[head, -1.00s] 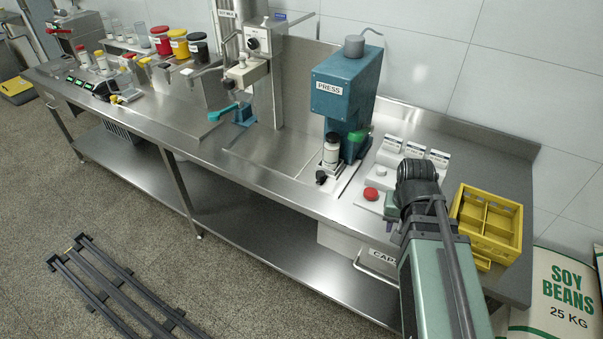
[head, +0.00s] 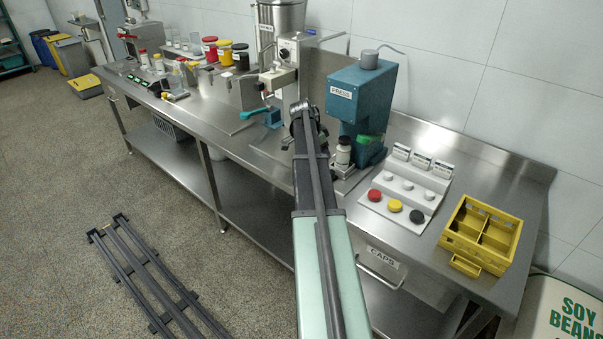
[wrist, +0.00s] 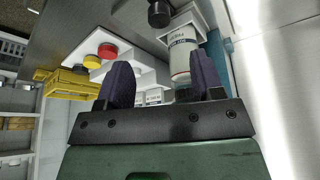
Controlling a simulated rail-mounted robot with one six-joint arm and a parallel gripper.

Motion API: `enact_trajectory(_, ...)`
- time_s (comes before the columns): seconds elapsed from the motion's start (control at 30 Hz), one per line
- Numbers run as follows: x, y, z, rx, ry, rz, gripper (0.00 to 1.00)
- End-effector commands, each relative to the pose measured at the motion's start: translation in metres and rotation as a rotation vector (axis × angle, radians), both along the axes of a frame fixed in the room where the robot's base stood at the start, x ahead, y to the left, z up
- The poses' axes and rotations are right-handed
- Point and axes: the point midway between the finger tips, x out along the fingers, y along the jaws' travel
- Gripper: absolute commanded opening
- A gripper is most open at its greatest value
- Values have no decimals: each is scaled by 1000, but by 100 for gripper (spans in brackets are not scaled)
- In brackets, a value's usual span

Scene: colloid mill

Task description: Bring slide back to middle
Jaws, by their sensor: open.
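The press (head: 356,101) is a blue machine at the back of the bench. A jar with a dark lid (head: 343,154) stands upright at its foot, on the slide (head: 352,180). The slide's front is partly hidden behind my arm in the head view. In the wrist view the labelled jar (wrist: 181,50) appears upside down at top right, with a black knob (wrist: 158,13) beside it. My gripper (wrist: 163,82) is open and empty. Its right finger overlaps the jar's lid in the picture, but the fingers are not around the jar or knob. In the head view the fingers are hard to make out.
A white cap stand with red (head: 375,195), yellow (head: 395,206) and black (head: 416,216) caps lies right of the press. A yellow crate (head: 480,236) stands at the right end. The mill with a teal handle (head: 262,112) stands left of my arm.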

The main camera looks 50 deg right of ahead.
Motion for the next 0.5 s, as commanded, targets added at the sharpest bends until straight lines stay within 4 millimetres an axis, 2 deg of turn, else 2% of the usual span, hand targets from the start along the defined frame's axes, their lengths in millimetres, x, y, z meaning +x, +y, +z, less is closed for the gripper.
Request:
enact_trajectory(0.17, -2, -4, -21, 1, 1, 3, 61)
enact_trajectory(0.5, -14, -29, -94, 2, 0, 5, 61)
